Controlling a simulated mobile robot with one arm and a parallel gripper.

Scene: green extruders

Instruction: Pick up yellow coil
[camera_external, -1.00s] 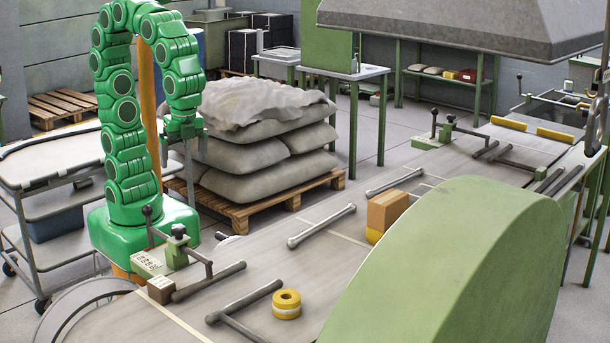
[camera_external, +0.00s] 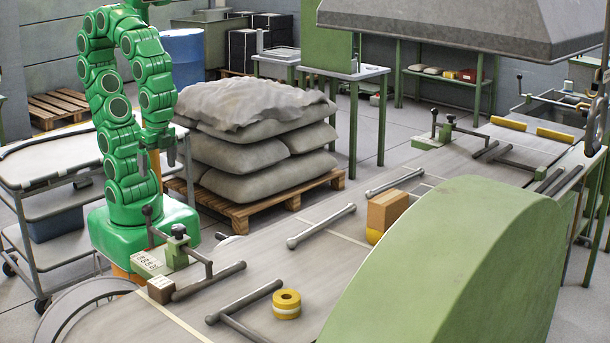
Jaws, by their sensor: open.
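The yellow coil (camera_external: 287,304) is a small yellow roll with a pale band and a dark centre hole. It lies flat on the grey conveyor bed (camera_external: 330,265), just right of a grey rod (camera_external: 245,300). My gripper (camera_external: 162,162) hangs from the green arm at the left, above the arm's base, with its fingers pointing down. It is open and empty. It is well apart from the coil, up and to the left of it. Part of the gripper is hard to make out against the arm.
A cardboard box (camera_external: 388,209) stands on the bed with a yellow item (camera_external: 373,236) under its front corner. Grey guide rods (camera_external: 322,226) lie across the bed. A green housing (camera_external: 460,270) rises at the right. A small clamp (camera_external: 178,250) stands by my base. Stacked sacks (camera_external: 258,165) stand behind.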

